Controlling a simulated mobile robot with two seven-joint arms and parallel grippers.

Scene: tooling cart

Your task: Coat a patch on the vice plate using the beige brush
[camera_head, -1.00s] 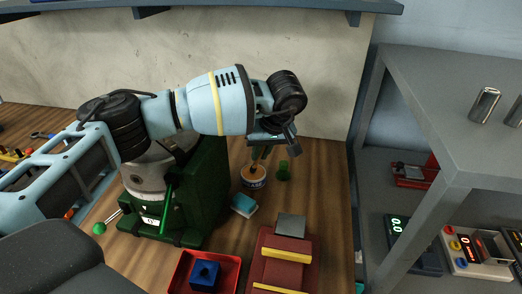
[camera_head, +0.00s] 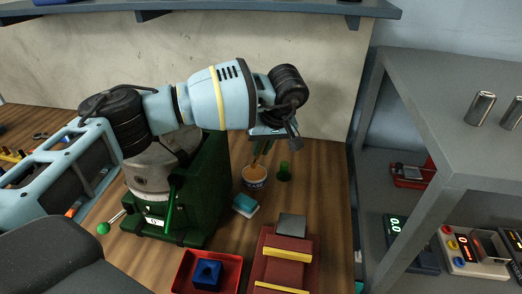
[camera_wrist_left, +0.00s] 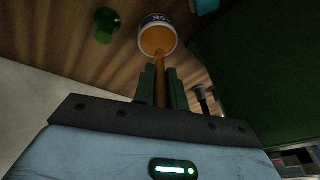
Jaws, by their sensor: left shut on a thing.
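My left gripper (camera_head: 263,143) is shut on the beige brush (camera_head: 258,160) and points down above a small tin with orange-brown contents (camera_head: 255,180). In the left wrist view the brush (camera_wrist_left: 160,88) runs between the green fingers (camera_wrist_left: 160,92) toward the mouth of the tin (camera_wrist_left: 158,20). I cannot tell whether its tip touches the contents. The red vice (camera_head: 268,246) with yellow strips stands at the front right of the bench. A bare grey plate (camera_head: 291,227) lies at its far end. My right gripper is not in view.
A green cylinder (camera_head: 284,172) stands just right of the tin. A light-blue block (camera_head: 246,205) lies between tin and vice. A red tray (camera_head: 228,278) with a blue block is at the front. A large green machine (camera_head: 205,190) stands left. A grey shelf unit (camera_head: 450,110) is right.

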